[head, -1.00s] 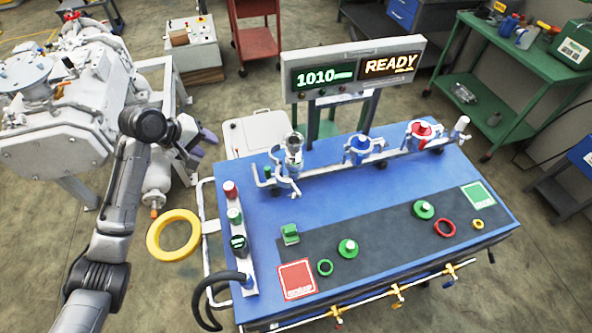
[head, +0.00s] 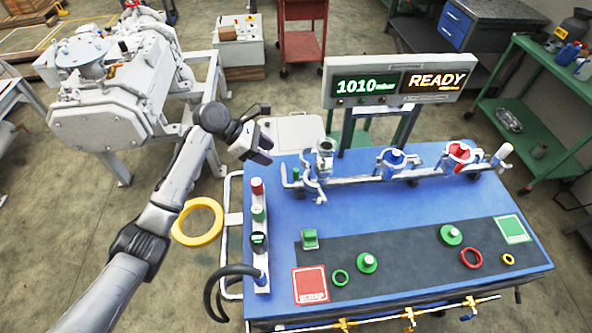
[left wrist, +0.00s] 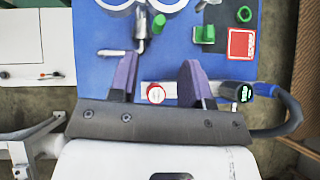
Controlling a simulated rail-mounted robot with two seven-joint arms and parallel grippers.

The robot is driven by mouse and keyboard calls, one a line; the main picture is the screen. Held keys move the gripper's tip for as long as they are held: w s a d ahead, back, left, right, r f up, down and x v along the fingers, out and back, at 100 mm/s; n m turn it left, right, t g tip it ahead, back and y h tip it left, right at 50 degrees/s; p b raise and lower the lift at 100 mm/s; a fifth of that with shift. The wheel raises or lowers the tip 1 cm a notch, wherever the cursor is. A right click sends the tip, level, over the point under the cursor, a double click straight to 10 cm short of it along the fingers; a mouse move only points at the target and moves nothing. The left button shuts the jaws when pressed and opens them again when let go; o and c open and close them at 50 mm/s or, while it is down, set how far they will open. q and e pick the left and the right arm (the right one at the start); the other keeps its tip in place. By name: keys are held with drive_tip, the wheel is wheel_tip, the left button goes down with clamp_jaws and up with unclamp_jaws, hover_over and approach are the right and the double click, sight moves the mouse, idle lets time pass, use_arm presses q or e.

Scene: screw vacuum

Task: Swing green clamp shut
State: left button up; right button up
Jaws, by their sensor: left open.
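At the left end of the rail, the leftmost port (head: 325,148) has a pale metal clamp (head: 314,186) around or beside it, its arms apart. A small green knob (head: 296,174) stands beside it and also shows in the left wrist view (left wrist: 158,22); it seems to belong to this clamp. My left gripper (head: 262,152) is open and empty near the table's back left corner, left of the clamp. In the left wrist view its two purple fingers (left wrist: 157,80) are apart, the clamp lying beyond them. My right gripper is not in view.
The blue (head: 392,160) and red (head: 459,154) ports sit further right on the rail. A green block (head: 310,239) is on the dark mat (head: 400,265). The display (head: 398,82) reads READY.

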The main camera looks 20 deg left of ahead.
sight(295, 170)
use_arm(q)
drive_tip(key=b+x, duration=0.2)
drive_tip(key=x, duration=0.9)
drive_tip(key=shift+d+f, duration=0.15)
drive_tip(key=shift+f, duration=0.1)
drive_tip(key=c, duration=0.3)
clamp_jaws()
